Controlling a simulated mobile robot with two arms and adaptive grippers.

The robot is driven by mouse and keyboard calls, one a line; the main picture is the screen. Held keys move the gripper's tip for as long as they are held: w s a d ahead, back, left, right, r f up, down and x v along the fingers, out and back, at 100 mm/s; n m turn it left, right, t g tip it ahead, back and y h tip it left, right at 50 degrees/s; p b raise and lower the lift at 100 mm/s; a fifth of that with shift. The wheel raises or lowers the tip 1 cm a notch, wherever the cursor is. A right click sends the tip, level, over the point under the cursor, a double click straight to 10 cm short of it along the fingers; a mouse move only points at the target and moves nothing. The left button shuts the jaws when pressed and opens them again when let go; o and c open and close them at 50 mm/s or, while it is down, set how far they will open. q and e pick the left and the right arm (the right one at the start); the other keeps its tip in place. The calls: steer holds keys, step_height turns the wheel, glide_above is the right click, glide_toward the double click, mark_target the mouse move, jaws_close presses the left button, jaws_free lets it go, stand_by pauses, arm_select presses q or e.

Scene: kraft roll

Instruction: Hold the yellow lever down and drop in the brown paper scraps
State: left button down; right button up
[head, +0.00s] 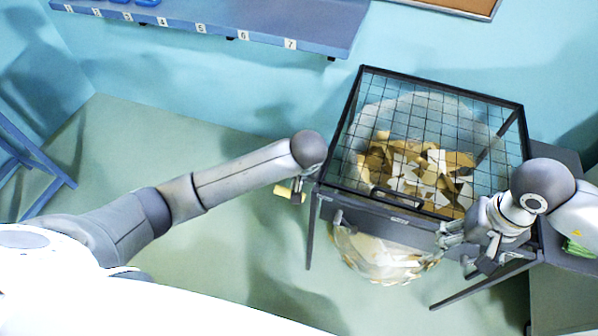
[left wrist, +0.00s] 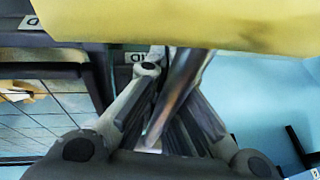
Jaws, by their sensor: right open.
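A black-framed bin (head: 361,80) has a wire mesh top with brown and white paper scraps (head: 420,170) showing under the mesh. A clear bag (head: 375,258) bulges below its front edge. The yellow lever (head: 283,192) sticks out at the bin's left side; its yellow part (left wrist: 190,22) fills the top of the left wrist view. My left gripper (left wrist: 168,75) is right at the lever, its fingers close around or beside a metal rod (left wrist: 182,85); its fingertips are partly hidden. My right gripper (head: 457,250) is open at the bin's front right corner.
A dark table (head: 565,300) stands at the right, with something green (head: 575,248) partly behind my right arm. A blue shelf with numbered tags (head: 215,18) runs along the back wall. A blue stand (head: 35,155) is at the far left. The floor left of the bin is clear.

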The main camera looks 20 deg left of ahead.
arm_select(q)
steer(key=c, duration=2.2)
jaws_free()
steer(key=r, duration=0.1)
steer(key=w+d+r, duration=0.1)
steer(key=shift+w+r+t, duration=0.25)
steer(key=shift+r+t, duration=0.05)
arm_select(e)
steer(key=shift+r, duration=0.15)
arm_select(q)
steer(key=o, duration=0.6)
steer(key=shift+d, duration=0.15)
steer(key=shift+o, duration=0.2)
steer(key=shift+s+r, duration=0.2)
steer(key=s+v, duration=0.1)
steer(key=v, duration=1.1)
arm_select(e)
steer(key=shift+s+d, duration=0.2)
steer(key=shift+s, duration=0.2)
arm_select(q)
steer(key=shift+r, duration=0.1)
